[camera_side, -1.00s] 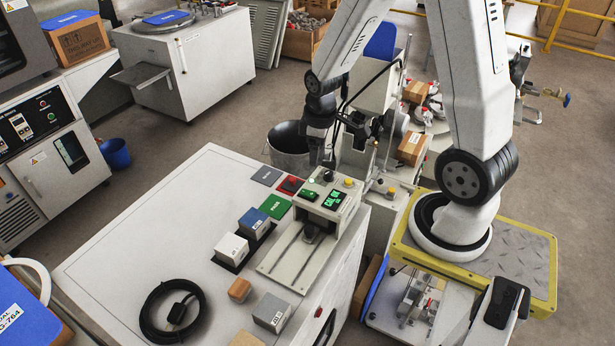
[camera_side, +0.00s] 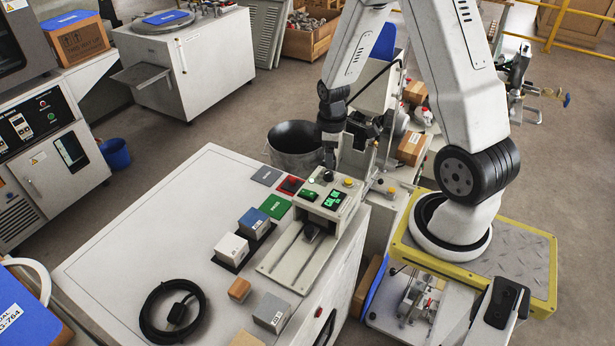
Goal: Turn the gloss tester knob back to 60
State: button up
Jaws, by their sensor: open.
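The gloss tester (camera_side: 325,212) is a pale grey unit on the white cabinet top, with a lit green display (camera_side: 334,199) on its sloped face. A small dark knob (camera_side: 327,176) and a yellow button (camera_side: 347,182) are on its top. The knob's setting is too small to read. My gripper (camera_side: 330,160) is black, open and pointing down, just behind and above the tester's top near the dark knob. It looks empty. I cannot tell whether its fingertips touch the knob.
A white block (camera_side: 231,248) and a blue-topped block (camera_side: 254,222) stand left of the tester. A black cable coil (camera_side: 172,312) lies in front. A metal bucket (camera_side: 293,150) stands behind the cabinet.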

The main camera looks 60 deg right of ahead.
aim_at(329, 172)
jog(key=shift+f, duration=2.85)
grip_shut()
